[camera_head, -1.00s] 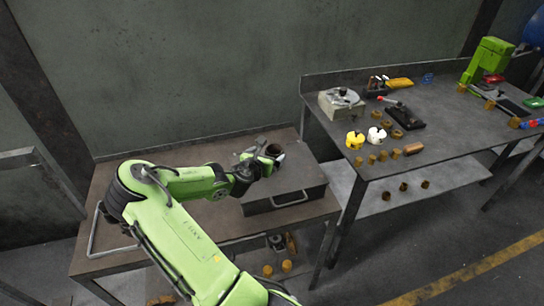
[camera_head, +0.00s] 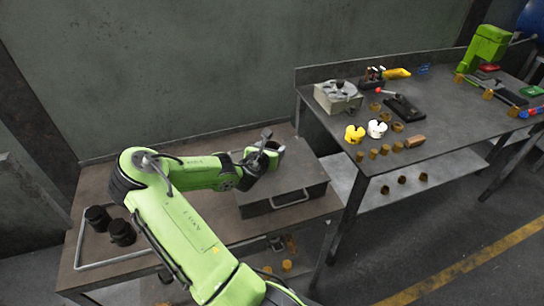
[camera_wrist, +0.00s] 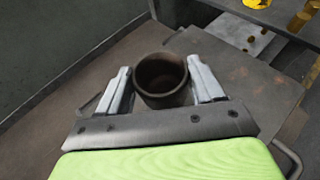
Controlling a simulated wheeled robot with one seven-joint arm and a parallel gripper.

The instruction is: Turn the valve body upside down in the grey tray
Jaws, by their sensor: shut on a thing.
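My gripper (camera_head: 268,147) is shut on a dark, hollow, round piece, which I take as the valve body (camera_wrist: 161,72). In the wrist view it sits between the two pale fingers, with its round open mouth facing the camera. In the head view my gripper is at the dark box on the left bench, and the fingers partly hide the piece. I cannot tell whether the piece touches the box lid. The grey tray (camera_head: 77,243) lies at the bench's left end, partly behind my arm. Two black round pieces (camera_head: 97,218) (camera_head: 121,232) stand in it.
The dark grey box (camera_head: 300,170) with a front handle takes up the right part of the left bench (camera_head: 205,158). The higher right bench holds a grey machine block (camera_head: 338,97), yellow and white parts and several brass pieces. A wall stands behind both benches.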

